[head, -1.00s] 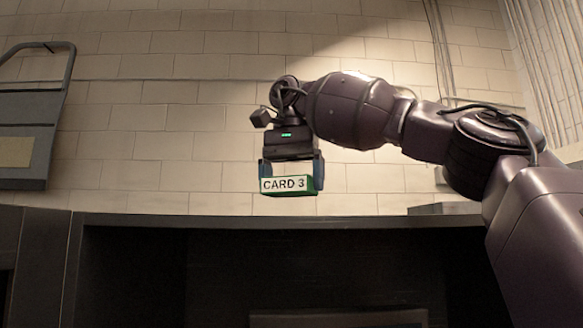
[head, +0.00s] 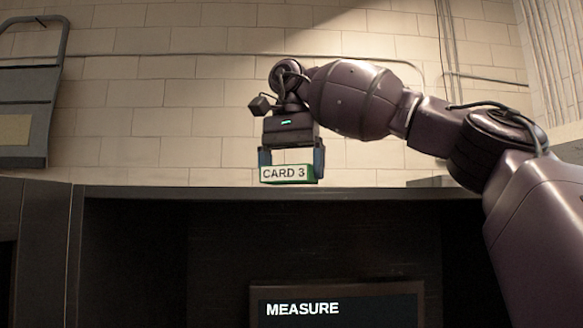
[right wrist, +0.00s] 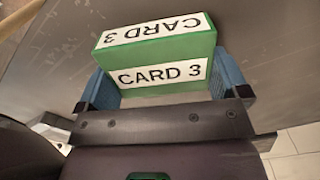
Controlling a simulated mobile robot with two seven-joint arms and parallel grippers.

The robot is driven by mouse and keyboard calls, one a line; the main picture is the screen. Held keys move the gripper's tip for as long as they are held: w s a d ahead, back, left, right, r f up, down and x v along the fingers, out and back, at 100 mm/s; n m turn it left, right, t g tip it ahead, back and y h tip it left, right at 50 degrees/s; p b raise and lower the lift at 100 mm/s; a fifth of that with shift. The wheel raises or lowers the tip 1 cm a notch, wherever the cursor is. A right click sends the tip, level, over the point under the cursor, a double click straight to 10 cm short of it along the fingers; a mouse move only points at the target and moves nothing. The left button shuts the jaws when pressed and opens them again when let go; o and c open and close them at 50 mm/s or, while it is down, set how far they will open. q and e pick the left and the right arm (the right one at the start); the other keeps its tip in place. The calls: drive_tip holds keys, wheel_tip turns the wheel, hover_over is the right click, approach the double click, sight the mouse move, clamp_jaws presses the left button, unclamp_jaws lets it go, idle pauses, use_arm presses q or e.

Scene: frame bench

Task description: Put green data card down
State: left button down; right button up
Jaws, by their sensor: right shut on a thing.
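The green data card (head: 288,174) has a white label reading "CARD 3". My right gripper (head: 291,168) is shut on it, one blue finger at each side, and holds it in the air in front of the brick wall, just above the dark cabinet's top edge in the head view. In the right wrist view the green card (right wrist: 160,57) lies between the blue fingers of the right gripper (right wrist: 165,80), with labels on two faces. My left gripper is not in view.
A dark cabinet or bench frame (head: 130,191) spans the lower part of the head view. A screen (head: 335,308) inside it reads "MEASURE". A grey framed panel (head: 28,90) is at the left by the brick wall (head: 180,60).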

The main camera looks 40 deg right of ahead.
drive_tip(key=shift+f+b, duration=0.3)
drive_tip(key=shift+f, duration=0.25)
drive_tip(key=o, duration=0.7)
drive_tip(key=shift+a+r+p, duration=0.1)
drive_tip(key=shift+r+p, duration=0.3)
drive_tip(key=shift+r, duration=3.35)
